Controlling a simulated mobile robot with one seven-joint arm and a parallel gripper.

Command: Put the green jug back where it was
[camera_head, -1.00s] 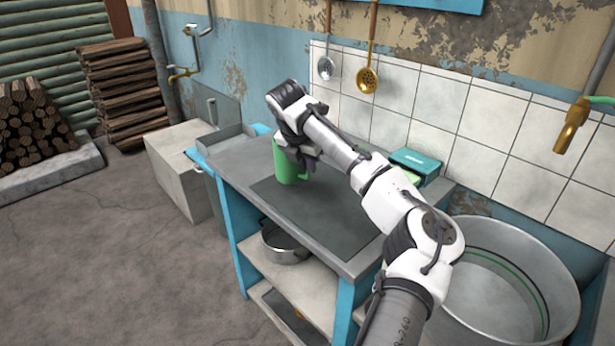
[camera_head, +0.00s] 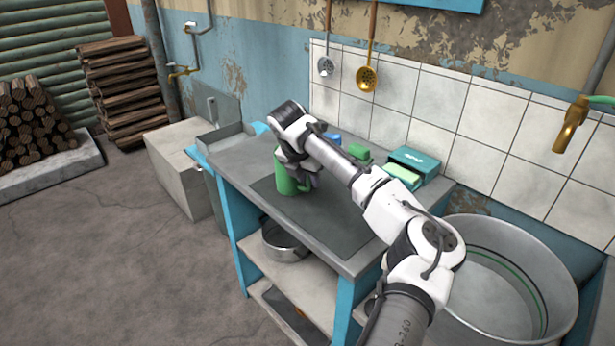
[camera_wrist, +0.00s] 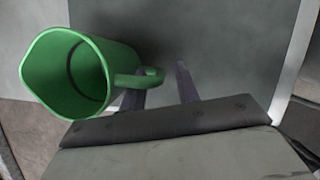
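The green jug (camera_head: 285,180) is on the dark panel of the grey worktop, close to its left end. In the wrist view the jug (camera_wrist: 75,78) shows its open mouth, empty inside, with its handle (camera_wrist: 152,77) pointing right. My gripper (camera_wrist: 165,85) is open, its two fingers apart. The handle's outer end reaches in between the fingers, with a gap to the right finger. In the head view my gripper (camera_head: 307,181) is beside the jug, on its handle side, and hides the handle.
A teal box (camera_head: 414,160) and small green and blue items stand along the back of the worktop. A grey tray (camera_head: 226,137) is at its left end. A metal pot (camera_head: 284,243) is on the shelf below. The panel's front right part is clear.

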